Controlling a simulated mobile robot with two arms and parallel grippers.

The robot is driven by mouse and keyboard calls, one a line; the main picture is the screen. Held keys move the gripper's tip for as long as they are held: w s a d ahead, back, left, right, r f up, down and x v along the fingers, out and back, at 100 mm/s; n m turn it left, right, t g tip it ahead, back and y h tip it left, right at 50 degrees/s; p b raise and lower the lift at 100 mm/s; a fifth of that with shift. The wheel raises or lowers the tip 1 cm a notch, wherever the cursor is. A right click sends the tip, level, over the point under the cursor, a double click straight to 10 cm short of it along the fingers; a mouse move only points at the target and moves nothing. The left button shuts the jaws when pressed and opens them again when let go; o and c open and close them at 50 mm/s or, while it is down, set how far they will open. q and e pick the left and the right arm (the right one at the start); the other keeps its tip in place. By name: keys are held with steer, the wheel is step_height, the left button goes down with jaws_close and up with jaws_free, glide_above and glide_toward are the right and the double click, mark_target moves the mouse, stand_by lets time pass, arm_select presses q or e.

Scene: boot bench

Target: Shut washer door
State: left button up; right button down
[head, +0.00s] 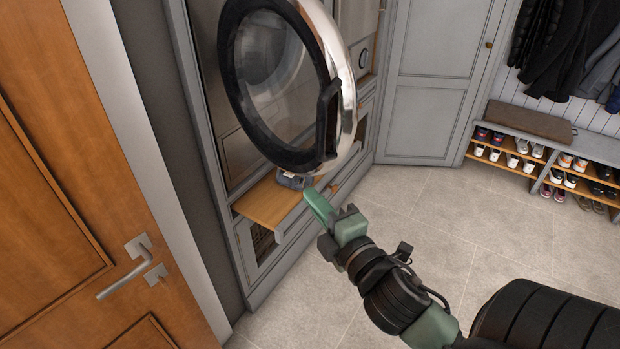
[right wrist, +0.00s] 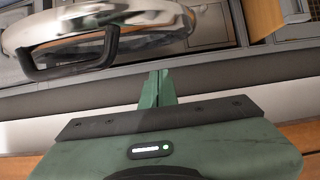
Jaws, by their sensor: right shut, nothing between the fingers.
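The washer door (head: 345,85) stands open in the head view, a round glass door with a chrome rim and a black inner ring. Its black handle (head: 328,118) is on the right side of the rim. In the right wrist view the chrome door (right wrist: 160,22) and its black handle (right wrist: 68,55) show at upper left. My right gripper (head: 314,203) is shut and empty, just below the door's lower edge in the head view. Its green fingers (right wrist: 156,88) also show in the right wrist view, apart from the handle. My left gripper is not in view.
A wooden pull-out shelf (head: 268,205) sits below the door with a small grey item (head: 291,181) on it. A wooden door (head: 70,200) with a lever handle stands at left. A shoe bench (head: 535,135) is at right. The tiled floor (head: 440,230) is clear.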

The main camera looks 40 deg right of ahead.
mark_target(311, 172)
steer(key=w+d+p, duration=0.1)
steer(key=w, duration=0.1)
steer(key=w+d+p, duration=0.1)
steer(key=w+d, duration=0.1)
steer(key=w, duration=0.1)
steer(key=w+d+p, duration=0.1)
steer(key=w, duration=0.1)
steer(key=shift+w+d, duration=0.15)
steer(key=shift+w, duration=0.1)
steer(key=shift+d, duration=0.1)
